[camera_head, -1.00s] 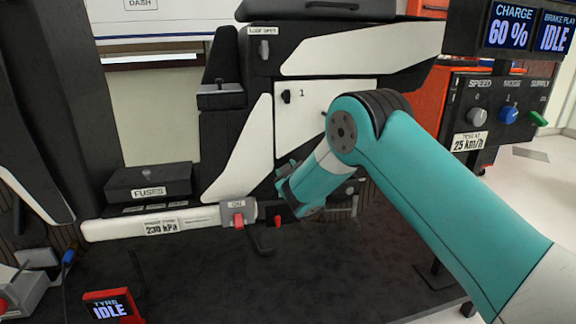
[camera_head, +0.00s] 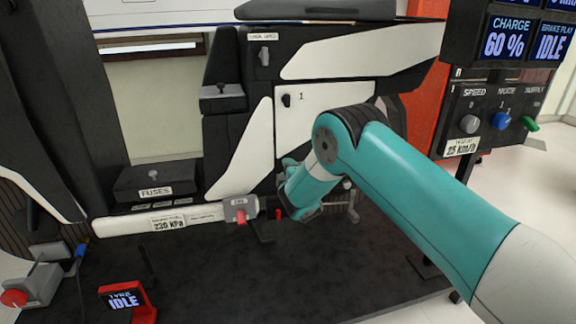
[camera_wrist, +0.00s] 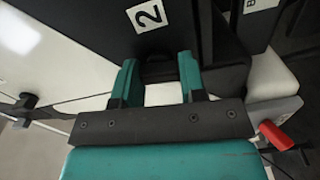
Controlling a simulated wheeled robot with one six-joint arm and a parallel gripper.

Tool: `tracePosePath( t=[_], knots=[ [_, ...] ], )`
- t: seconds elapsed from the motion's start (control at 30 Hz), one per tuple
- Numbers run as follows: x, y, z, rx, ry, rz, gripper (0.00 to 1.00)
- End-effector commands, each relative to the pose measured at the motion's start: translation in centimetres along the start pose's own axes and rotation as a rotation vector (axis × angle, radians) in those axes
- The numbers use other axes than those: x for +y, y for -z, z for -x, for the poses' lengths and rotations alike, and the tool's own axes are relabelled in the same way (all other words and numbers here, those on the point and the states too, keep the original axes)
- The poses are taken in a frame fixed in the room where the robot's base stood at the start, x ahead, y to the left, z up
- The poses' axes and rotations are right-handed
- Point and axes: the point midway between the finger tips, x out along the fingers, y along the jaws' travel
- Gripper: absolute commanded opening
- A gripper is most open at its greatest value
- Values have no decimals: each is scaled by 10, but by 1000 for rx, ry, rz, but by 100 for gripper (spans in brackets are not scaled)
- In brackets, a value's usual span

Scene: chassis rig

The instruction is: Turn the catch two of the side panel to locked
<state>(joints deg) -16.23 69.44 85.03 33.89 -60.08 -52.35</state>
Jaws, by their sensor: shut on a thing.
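The white side panel (camera_head: 325,97) stands upright in the middle of the head view, with catch one (camera_head: 286,100), a small black knob, beside the label "1". My gripper (camera_head: 287,172) is at the panel's lower edge, below catch one. In the wrist view, my two teal fingers (camera_wrist: 158,82) straddle a small dark piece, catch two (camera_wrist: 156,68), just below the label "2" (camera_wrist: 147,15). The gripper is shut on it. Catch two is mostly dark against dark, so its turn angle cannot be told. In the head view my arm hides it.
A white sill (camera_head: 165,219) carries a grey switch box with a red lever (camera_head: 241,216) close left of my gripper; a red lever shows in the wrist view (camera_wrist: 277,135). A fuse box (camera_head: 153,184) stands left. A control console (camera_head: 497,115) stands right. The dark floor in front is mostly clear.

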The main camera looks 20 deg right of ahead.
Motion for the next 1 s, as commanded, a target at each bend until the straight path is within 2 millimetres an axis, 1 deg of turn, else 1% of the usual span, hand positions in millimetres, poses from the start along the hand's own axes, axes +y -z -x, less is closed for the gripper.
tracePosePath(
  t=[0.3,0.87,0.9,0.97,1.0],
  knots=[
    [0,2,0,3,0,120,14],
    [-1,2,0,4,0,146,15],
    [-1,2,0,4,0,146,47],
    [-1,2,0,3,0,146,61],
    [0,2,0,3,0,145,64]
  ],
)
